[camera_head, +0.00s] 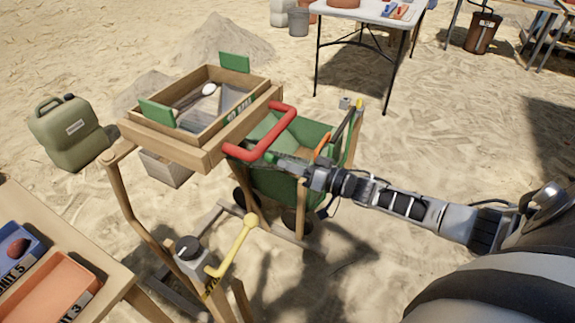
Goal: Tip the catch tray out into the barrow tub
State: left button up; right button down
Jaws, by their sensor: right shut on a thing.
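A wooden stand carries a wooden box (160,135) with green end grips, at the left of centre. A red handle (283,133) sticks out from the box's right side; I take it as the catch tray's handle. The tray itself is hidden beneath the box. My right gripper (275,158) comes in from the right and is shut on the red handle near its lower end; the exact contact is small and hard to see. The green barrow tub (313,130) stands behind and below the handle, partly covered by my arm. My left gripper is out of view.
A green jerrycan (70,132) is at the left. A table (108,262) with blue and orange trays fills the lower left. Sand right of the barrow is open.

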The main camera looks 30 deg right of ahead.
jog(key=shift+w+d+r, duration=0.25)
jog(key=shift+d+r, duration=0.15)
jog(key=shift+r, duration=0.05)
jog(key=c, duration=1.3)
grip_release()
jog(key=shift+c, duration=0.2)
jog(key=shift+o, duration=0.2)
jog(key=shift+s+f, duration=0.2)
jog(key=shift+f, duration=0.05)
jog(key=v, duration=1.5)
jog(key=shift+s+r+p, duration=0.15)
jog(key=shift+s+p, duration=0.2)
jog(key=shift+p, duration=0.1)
jog(key=shift+d, duration=0.1)
jog(key=s+a+f+g+h, duration=0.1)
jog(key=a+f, duration=0.2)
jog(key=a, duration=0.4)
jog(key=s+a+f+h, duration=0.2)
jog(key=a+f, duration=0.1)
jog(key=a, duration=0.4)
jog(key=s+a+r+n+g+h, duration=0.1)
jog(key=s+a+g, duration=0.1)
jog(key=a, duration=0.4)
jog(key=s+a+r+n+g+h, duration=0.1)
jog(key=s+a+n+g, duration=0.1)
jog(key=a, duration=0.4)
jog(key=shift+s+a+r, duration=0.25)
jog(key=shift+s+a, duration=0.15)
jog(key=shift+s, duration=0.05)
